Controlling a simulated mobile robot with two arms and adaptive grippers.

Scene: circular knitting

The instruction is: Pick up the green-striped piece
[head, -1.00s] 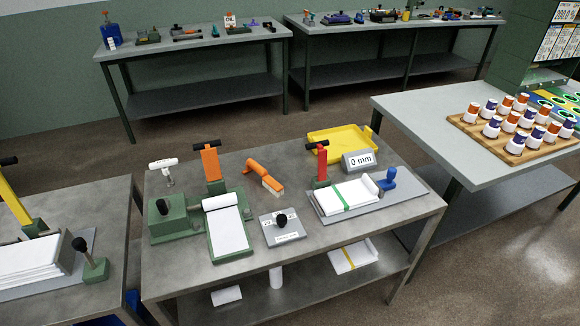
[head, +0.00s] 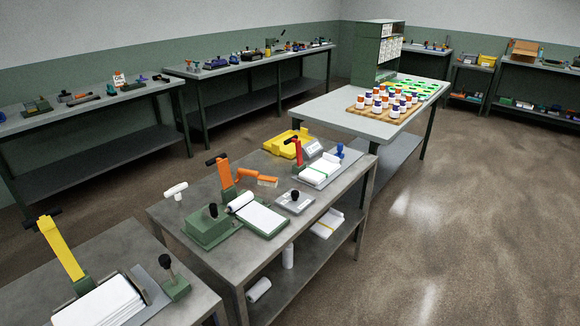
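The piece that showed a green stripe earlier is a white folded cloth (head: 320,169), partly rolled. It lies on a grey plate (head: 338,172) at the right end of the middle table, beside a red-handled lever (head: 298,152). Its green stripe is too small to make out clearly now. Another white piece (head: 327,222) lies on the shelf below; its band is hard to make out. Neither of my grippers is in view.
The middle table (head: 185,212) also holds a green clamp with a white sheet, an orange brush (head: 267,181), a small grey plate (head: 293,202) and a yellow tray (head: 272,146). Another table (head: 205,305) stands at left front. Open floor (head: 440,230) lies to the right.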

